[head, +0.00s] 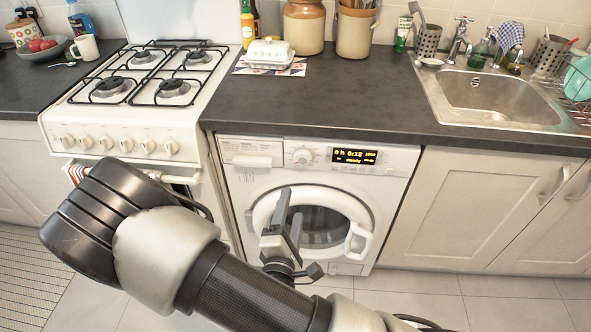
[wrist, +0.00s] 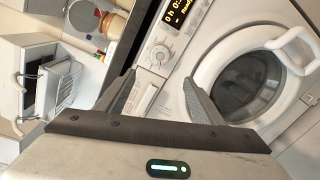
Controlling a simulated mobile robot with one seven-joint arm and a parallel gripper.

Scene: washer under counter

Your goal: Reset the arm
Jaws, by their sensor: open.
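My arm reaches across the lower left of the head view, and my gripper (head: 290,212) is in front of the washer. In the wrist view my gripper (wrist: 160,92) is open, its two grey fingers apart with nothing between them. The washing machine (head: 318,170) stands under the counter with its round door (head: 312,222) shut against the front, as far as I can see. My gripper and forearm hide part of the door's left side and the machine's lower left. The washer door also shows in the wrist view (wrist: 245,85), to the right of the fingers.
A white gas stove (head: 135,120) stands left of the washer. The dark counter (head: 345,100) holds a butter dish (head: 270,52) and jars. A sink (head: 495,98) is at the right above closed cupboards (head: 470,205). The tiled floor (head: 490,310) at the lower right is clear.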

